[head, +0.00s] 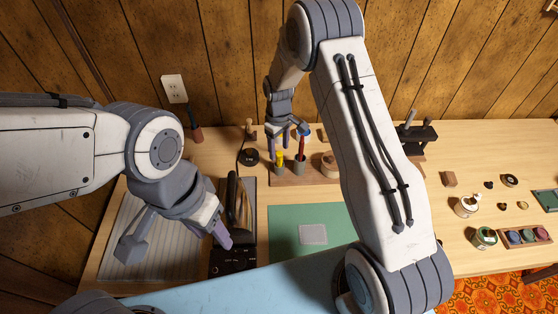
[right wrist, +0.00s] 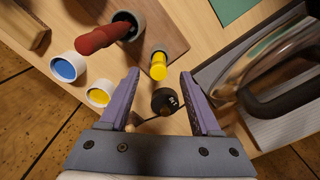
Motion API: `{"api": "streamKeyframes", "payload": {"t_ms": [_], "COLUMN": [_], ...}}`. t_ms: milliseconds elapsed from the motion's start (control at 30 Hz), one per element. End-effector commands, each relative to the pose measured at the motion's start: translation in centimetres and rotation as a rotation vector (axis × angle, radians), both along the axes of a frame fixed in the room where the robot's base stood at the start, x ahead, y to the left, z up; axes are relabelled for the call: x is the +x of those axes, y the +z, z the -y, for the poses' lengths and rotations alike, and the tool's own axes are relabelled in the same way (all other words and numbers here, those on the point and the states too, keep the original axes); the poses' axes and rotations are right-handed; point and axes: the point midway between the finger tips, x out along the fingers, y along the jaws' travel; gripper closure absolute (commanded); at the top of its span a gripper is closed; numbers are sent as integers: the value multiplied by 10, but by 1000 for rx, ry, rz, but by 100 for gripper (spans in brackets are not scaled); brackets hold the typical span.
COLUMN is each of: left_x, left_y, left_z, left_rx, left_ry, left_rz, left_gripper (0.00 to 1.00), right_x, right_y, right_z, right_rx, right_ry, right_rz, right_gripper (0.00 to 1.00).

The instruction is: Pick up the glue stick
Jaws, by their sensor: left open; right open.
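A yellow-topped stick (head: 279,158), which looks like the glue stick, stands upright on the wooden rack at the back of the table. In the right wrist view its yellow end (right wrist: 158,68) lies between the fingertips, apart from both. My right gripper (head: 287,138) is open and empty just above it; in its own view the fingers (right wrist: 160,76) are spread on either side. My left gripper (head: 178,238) is open and empty at the left, over the striped board near a dark iron-like object.
Beside the yellow stick, a red-handled tool (right wrist: 102,36) stands in a grey cup. Small blue (right wrist: 67,67) and yellow (right wrist: 99,93) pots and a black round object (right wrist: 165,101) are close by. A striped board (head: 140,225) lies left; a green mat (head: 285,220) lies mid-table.

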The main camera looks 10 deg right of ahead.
Motion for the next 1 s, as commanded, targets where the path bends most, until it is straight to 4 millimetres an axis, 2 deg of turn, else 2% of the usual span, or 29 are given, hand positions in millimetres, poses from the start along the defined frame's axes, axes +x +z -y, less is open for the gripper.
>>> {"api": "streamKeyframes", "payload": {"t_ms": [200, 333, 633, 667, 800, 833, 1000], "left_x": [0, 0, 0, 0, 0, 0, 0], "left_y": [18, 21, 21, 21, 21, 21, 21], "left_z": [0, 0, 0, 0, 0, 0, 0], "left_rx": [0, 0, 0, 0, 0, 0, 0], "left_ry": [1, 1, 1, 1, 1, 1, 1], "left_rz": [0, 0, 0, 0, 0, 0, 0], "left_gripper": [50, 50, 50, 50, 50, 50, 50], "right_x": [0, 1, 2, 2, 2, 2, 2], "right_y": [-26, -43, -50, -50, -49, -49, -49], "right_z": [2, 2, 2, 2, 2, 2, 2], "right_rx": [0, 0, 1, 1, 0, 0, 0], "right_ry": [0, 0, 0, 0, 0, 0, 0], "right_rz": [-6, -4, 1, 1, 0, 0, 0], "right_gripper": [36, 36, 36, 40, 93, 100, 100]}}
